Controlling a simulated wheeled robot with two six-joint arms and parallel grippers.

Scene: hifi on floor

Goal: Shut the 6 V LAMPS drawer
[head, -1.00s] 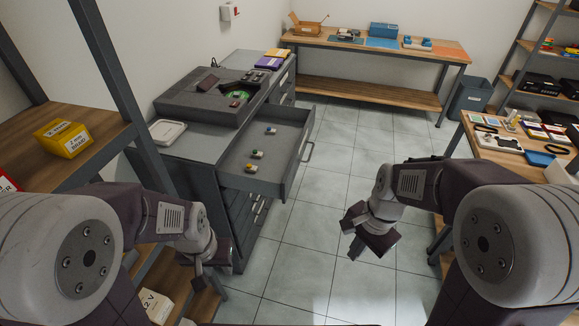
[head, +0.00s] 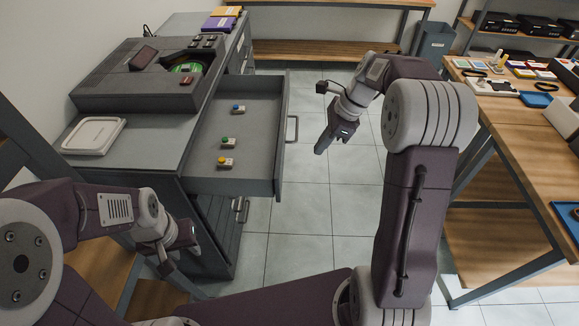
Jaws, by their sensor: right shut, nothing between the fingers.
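The open drawer (head: 279,140) is pulled out to the right from the top of a grey cabinet (head: 150,168). It holds several small lamps, with blue, green and yellow tops. Its front carries a bar handle (head: 292,130); no label is readable from here. My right gripper (head: 322,148) is shut and empty, in the air to the right of the drawer front and apart from it. My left gripper (head: 178,262) hangs low beside the cabinet's near side; its fingers are too unclear to tell open from shut.
A grey hi-fi unit (head: 110,92) and a white tray (head: 94,136) sit on the cabinet top. A workbench (head: 520,125) with parts stands at the right. Tiled floor (head: 305,215) is clear between cabinet and bench. A back bench (head: 320,48) stands behind.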

